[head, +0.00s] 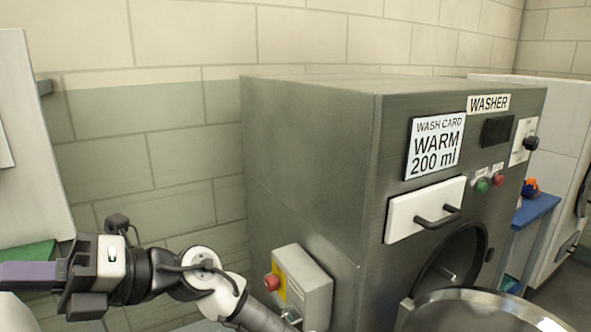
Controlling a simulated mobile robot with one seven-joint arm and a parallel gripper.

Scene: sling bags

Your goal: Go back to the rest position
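My gripper (66,284) is at the lower left in the head view, pointing left, in front of the tiled wall. A flat purple thing (28,275) runs from the left picture edge up to its dark fingers. I cannot tell whether the fingers hold it or it lies behind them. The finger gap is not clear.
A grey washer (310,160) fills the middle, its round door opening (455,265) facing right. A grey box with a red button (305,285) sits on its side near my arm. A metal drum rim (490,300) is at the lower right. A blue stand (535,210) is beyond.

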